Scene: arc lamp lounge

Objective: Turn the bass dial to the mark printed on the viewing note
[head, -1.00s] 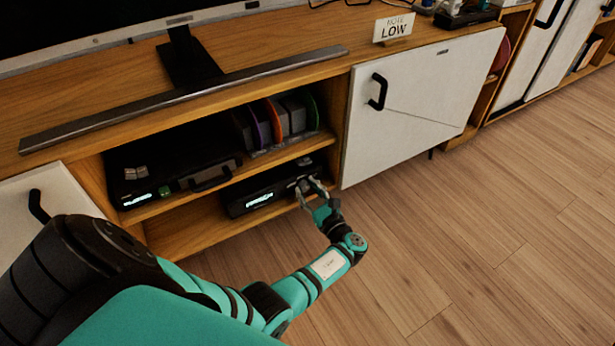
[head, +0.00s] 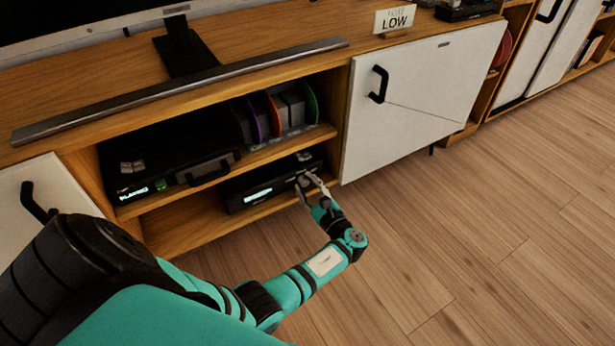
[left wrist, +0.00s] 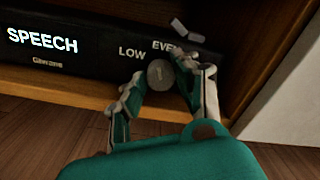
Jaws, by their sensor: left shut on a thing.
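The bass dial (left wrist: 160,74) is a round grey knob on the front of a black audio unit (left wrist: 75,58), below the printed marks LOW and EVEN. A third mark to the right is hidden behind a finger. My left gripper (left wrist: 158,84) is shut on the dial, with one finger on each side; it also shows in the head view (head: 311,188). A faint line shows on the dial face, but I cannot tell exactly where it points. The viewing note (head: 396,20) is a cream card reading LOW in large letters, under a blurred smaller line. My right gripper is out of view.
The unit sits in the low shelf bay (head: 200,228), beside a wooden divider and a white door (head: 420,100) on the right. A black player (head: 165,160) and several upright coloured cases (head: 280,115) are on the shelf above. The floor in front is clear.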

